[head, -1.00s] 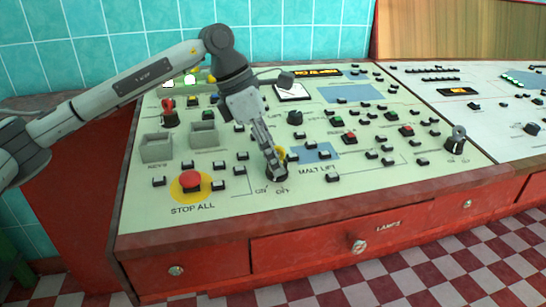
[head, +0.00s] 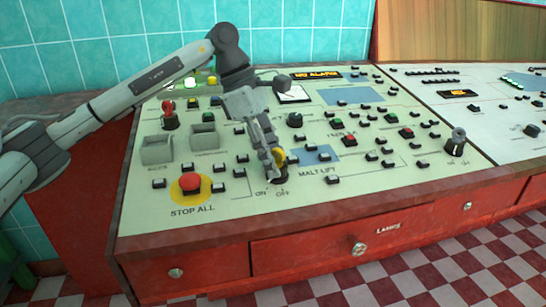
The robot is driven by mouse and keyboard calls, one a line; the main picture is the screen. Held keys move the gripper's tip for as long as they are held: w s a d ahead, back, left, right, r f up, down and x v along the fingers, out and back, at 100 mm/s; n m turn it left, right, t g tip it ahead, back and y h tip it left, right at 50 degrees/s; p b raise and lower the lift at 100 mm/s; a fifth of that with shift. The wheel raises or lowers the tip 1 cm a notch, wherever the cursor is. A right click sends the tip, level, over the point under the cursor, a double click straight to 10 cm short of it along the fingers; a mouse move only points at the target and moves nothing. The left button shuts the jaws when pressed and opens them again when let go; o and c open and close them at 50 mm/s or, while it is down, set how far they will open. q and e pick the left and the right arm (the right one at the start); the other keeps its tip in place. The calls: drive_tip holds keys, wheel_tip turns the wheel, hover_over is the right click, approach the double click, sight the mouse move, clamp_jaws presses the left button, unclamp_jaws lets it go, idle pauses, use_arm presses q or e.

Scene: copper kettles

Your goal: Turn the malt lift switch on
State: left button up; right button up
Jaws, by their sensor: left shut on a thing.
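The malt lift switch (head: 281,180) is a small dark rotary knob on the pale green panel, above the ON and OFF marks and left of the words MALT LIFT. My left gripper (head: 274,166) reaches down onto it from the upper left. Its fingers are shut on the switch and hide most of it, so I cannot tell which mark the knob points to. A yellow part shows beside the fingers. My right gripper is not in view.
A red STOP ALL button (head: 190,182) on a yellow disc sits left of the switch. Two grey boxes (head: 157,149) stand behind it. Several small buttons surround the switch. A red-handled control (head: 169,115) stands at the back left. Red drawers (head: 345,250) run along the front.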

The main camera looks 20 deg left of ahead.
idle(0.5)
use_arm(q)
drive_tip(key=o, duration=1.2)
drive_tip(key=shift+c, duration=0.2)
drive_tip(key=v, duration=1.2)
drive_tip(key=shift+d, duration=0.1)
